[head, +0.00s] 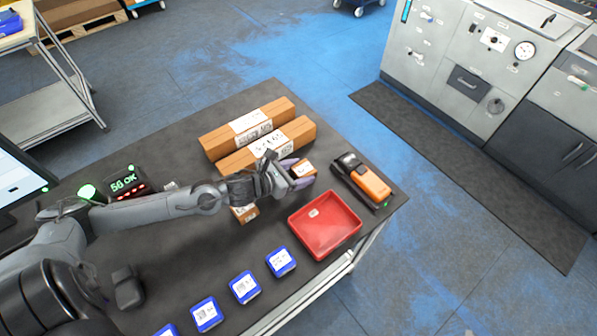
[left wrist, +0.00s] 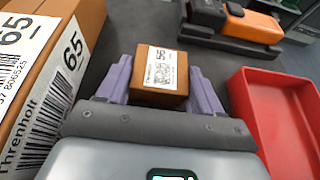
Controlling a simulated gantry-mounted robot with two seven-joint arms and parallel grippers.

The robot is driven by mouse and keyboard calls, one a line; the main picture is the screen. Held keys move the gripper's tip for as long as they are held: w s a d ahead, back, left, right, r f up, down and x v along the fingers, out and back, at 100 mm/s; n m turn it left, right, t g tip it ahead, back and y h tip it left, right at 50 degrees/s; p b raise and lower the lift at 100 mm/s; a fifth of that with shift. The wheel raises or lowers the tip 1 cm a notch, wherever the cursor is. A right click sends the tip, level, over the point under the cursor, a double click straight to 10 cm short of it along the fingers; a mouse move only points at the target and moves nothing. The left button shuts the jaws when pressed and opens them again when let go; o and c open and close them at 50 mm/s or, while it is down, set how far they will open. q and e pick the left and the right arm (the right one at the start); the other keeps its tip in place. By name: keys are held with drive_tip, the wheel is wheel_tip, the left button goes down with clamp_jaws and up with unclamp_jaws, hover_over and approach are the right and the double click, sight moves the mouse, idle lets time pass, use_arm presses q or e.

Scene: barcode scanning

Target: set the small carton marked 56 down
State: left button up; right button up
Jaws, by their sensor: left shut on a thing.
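The small brown carton marked 56 (left wrist: 161,74) sits between the two purple fingers of my left gripper (left wrist: 162,82), its label facing the wrist camera. In the head view my left gripper (head: 297,174) is shut on this carton (head: 304,169), between the long cartons and the orange scanner. I cannot tell whether its underside touches the table. My right gripper is not in view.
Two long cartons (head: 220,139) lie behind the gripper; the nearer, marked 65 (left wrist: 72,62), is close on its left in the wrist view. An orange scanner (head: 371,184), red tray (head: 325,225), small carton (head: 244,214) and several blue boxes (head: 281,261) stand around. A display (head: 126,184) reads 56 OK.

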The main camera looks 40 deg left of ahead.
use_arm(q)
drive_tip(key=shift+f, duration=0.1)
drive_tip(key=o, duration=1.2)
drive_tip(key=shift+c, duration=0.2)
drive_tip(key=p+v, duration=0.1)
drive_tip(key=v, duration=0.7)
drive_tip(key=shift+p, duration=0.4)
drive_tip(key=shift+p+v, duration=0.6)
drive_tip(key=shift+v, duration=0.75)
